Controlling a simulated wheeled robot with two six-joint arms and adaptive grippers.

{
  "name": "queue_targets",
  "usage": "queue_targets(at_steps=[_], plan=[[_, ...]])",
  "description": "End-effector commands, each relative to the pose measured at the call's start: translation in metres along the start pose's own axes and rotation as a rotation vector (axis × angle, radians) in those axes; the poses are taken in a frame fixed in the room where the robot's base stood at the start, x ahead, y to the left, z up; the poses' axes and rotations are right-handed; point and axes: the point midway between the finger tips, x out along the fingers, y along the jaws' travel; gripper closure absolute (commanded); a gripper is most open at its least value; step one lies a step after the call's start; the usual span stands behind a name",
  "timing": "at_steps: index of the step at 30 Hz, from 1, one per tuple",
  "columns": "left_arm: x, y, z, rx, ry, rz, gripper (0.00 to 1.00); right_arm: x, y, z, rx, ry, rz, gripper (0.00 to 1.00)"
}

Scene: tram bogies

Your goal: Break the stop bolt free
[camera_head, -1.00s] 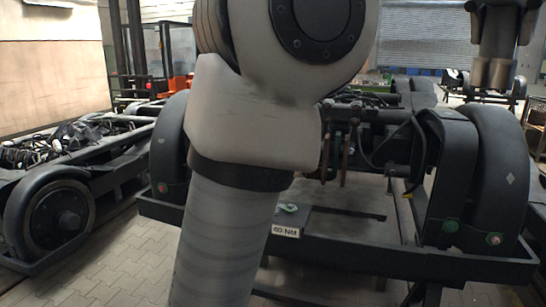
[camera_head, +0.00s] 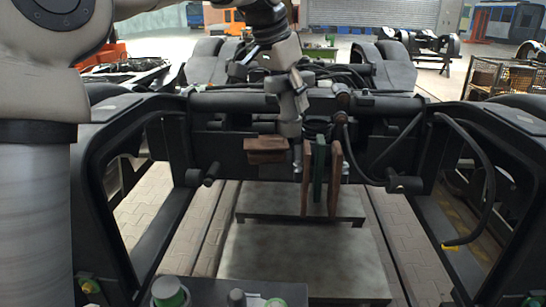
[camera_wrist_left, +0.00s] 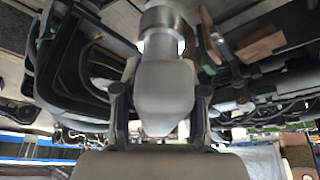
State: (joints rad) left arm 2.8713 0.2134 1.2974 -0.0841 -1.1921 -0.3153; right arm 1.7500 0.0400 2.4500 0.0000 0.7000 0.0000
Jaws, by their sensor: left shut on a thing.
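My left gripper (camera_head: 290,82) comes in from the upper left and points down over the bogie's cross beam. In the left wrist view, the fingers of my left gripper (camera_wrist_left: 160,92) are shut on a pale grey tool (camera_wrist_left: 165,72) with a silver cylindrical end. The grey tool (camera_head: 289,122) also shows in the head view, upright in front of the beam, left of the brown and green plates. I cannot pick out the stop bolt for certain; the area under the tool is partly hidden. My right gripper is not in view.
Brown and green upright plates (camera_head: 319,178) hang close right of the tool, and a brown block (camera_head: 265,150) is just left. Black hoses (camera_head: 470,150) loop at the right. A grey plate (camera_head: 300,260) lies below.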

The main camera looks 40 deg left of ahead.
Motion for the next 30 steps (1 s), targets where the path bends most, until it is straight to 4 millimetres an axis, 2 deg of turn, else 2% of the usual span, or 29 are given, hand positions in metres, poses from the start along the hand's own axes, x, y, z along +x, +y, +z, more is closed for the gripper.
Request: queue_targets(at_steps=[1, 3, 5, 6, 9, 12, 15, 18, 21, 30], plan=[[0.033, -0.005, 0.010, 0.048, -0.009, 0.030, 1.00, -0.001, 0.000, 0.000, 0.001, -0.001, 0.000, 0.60], [0.080, -0.009, 0.025, 0.133, -0.008, 0.067, 1.00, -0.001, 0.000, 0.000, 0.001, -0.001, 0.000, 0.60], [0.118, -0.010, 0.042, 0.206, -0.007, 0.098, 1.00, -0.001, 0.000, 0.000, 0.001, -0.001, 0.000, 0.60], [0.142, -0.008, 0.055, 0.255, -0.007, 0.119, 1.00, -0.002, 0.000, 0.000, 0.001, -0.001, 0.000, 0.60], [0.200, 0.001, 0.094, 0.378, -0.007, 0.172, 1.00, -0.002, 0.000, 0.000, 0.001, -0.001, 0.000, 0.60], [0.247, 0.019, 0.139, 0.498, -0.005, 0.223, 1.00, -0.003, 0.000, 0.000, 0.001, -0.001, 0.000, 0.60], [0.279, 0.039, 0.181, 0.600, -0.004, 0.264, 1.00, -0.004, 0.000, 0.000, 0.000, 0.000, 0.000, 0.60], [0.295, 0.056, 0.210, 0.672, -0.001, 0.288, 1.00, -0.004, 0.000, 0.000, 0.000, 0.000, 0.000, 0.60], [0.301, 0.064, 0.224, 0.706, 0.003, 0.297, 1.00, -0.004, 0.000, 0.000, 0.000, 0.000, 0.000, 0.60], [0.302, 0.066, 0.227, 0.714, 0.003, 0.299, 1.00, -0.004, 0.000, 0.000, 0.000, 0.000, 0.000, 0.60]])
